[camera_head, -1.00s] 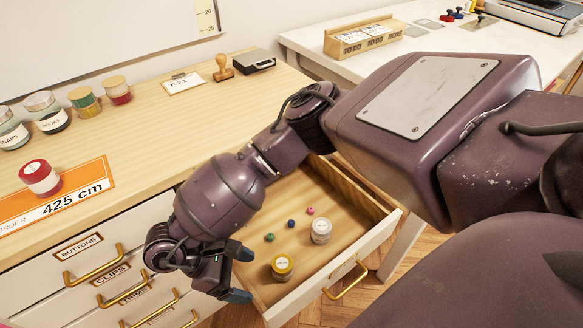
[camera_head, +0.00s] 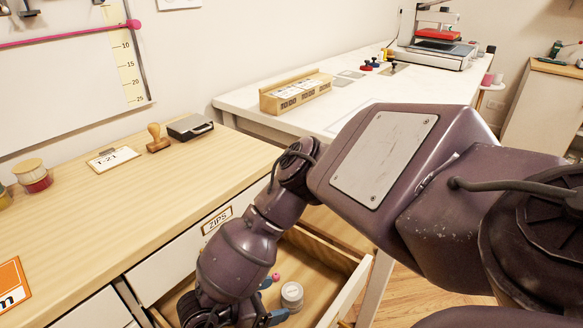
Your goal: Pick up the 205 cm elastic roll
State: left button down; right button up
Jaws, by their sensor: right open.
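An open drawer (camera_head: 343,291) below the wooden counter holds a small pale round container or roll (camera_head: 292,296) with a whitish top. Its label is too small to read, so I cannot tell whether it is the 205 cm elastic roll. My right gripper (camera_head: 272,300) reaches down into the drawer area, open, its blue fingertips just left of the pale roll. Nothing shows between the fingers. My forearm and wrist cover the drawer's left part. My left gripper is not in view.
A pink spool (camera_head: 276,276) lies by the upper fingertip. The counter (camera_head: 130,200) carries a T-21 card (camera_head: 114,158), a stamp (camera_head: 157,139) and a black ink pad (camera_head: 190,127). A white table (camera_head: 240,107) with a wooden card box (camera_head: 296,93) stands behind.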

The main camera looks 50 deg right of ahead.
aim_at(293, 294)
jog(key=shift+r+b+x, duration=0.2)
jog(key=shift+b+x, duration=0.1)
jog(key=shift+x, duration=2.5)
jog(key=shift+s+r, duration=0.1)
jog(key=shift+s, duration=0.05)
jog(key=c, duration=1)
